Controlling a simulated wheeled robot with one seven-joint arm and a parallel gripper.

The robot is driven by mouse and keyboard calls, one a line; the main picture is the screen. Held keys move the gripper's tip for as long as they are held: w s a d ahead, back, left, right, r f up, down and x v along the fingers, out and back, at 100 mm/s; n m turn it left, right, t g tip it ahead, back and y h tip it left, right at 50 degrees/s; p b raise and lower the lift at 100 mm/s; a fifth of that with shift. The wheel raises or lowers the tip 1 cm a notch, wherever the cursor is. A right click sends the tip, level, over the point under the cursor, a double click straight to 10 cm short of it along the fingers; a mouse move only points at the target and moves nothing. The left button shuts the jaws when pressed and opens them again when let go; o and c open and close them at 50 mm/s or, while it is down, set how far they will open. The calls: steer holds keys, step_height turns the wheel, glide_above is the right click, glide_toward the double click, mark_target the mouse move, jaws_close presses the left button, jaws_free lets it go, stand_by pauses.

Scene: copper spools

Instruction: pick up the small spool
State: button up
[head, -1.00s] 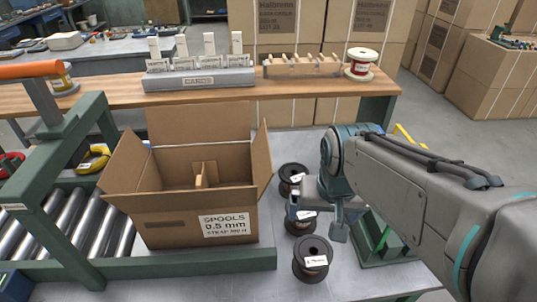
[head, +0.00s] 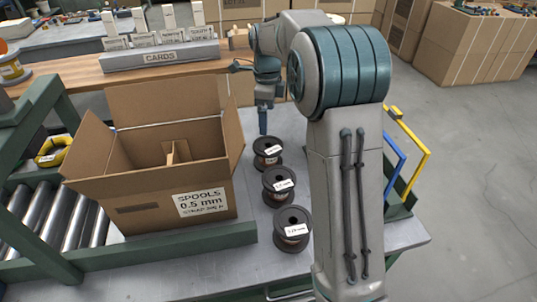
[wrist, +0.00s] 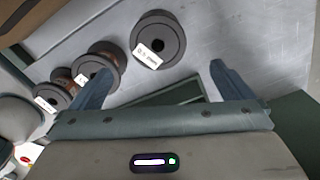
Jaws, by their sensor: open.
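Three dark spools with white labels stand in a row on the grey table, right of the carton. In the head view they are the far spool (head: 267,153), the middle spool (head: 279,186) and the near spool (head: 292,229). The far one looks slightly smaller, but distance may account for that. My gripper (head: 263,118) is just beyond the far spool, pointing down. In the wrist view my gripper (wrist: 161,70) is open and empty. A spool labelled 0.5 mm (wrist: 157,40) lies ahead of the gap between the fingers; the others are to the left, partly behind the left finger.
An open carton (head: 150,195) marked SPOOLS 0.5 mm stands left of the spools, beside a roller conveyor (head: 50,215). A wooden bench (head: 130,82) with a card holder (head: 160,55) is behind. A yellow and blue rail (head: 410,150) stands right of my arm.

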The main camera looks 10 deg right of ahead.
mark_target(268, 149)
steer(key=f, duration=1.3)
steer(key=shift+s+f, duration=0.2)
steer(key=shift+f, duration=0.2)
steer(key=shift+r, duration=0.1)
steer(key=c, duration=1.3)
steer(key=shift+r, duration=0.15)
steer(key=shift+c, duration=0.2)
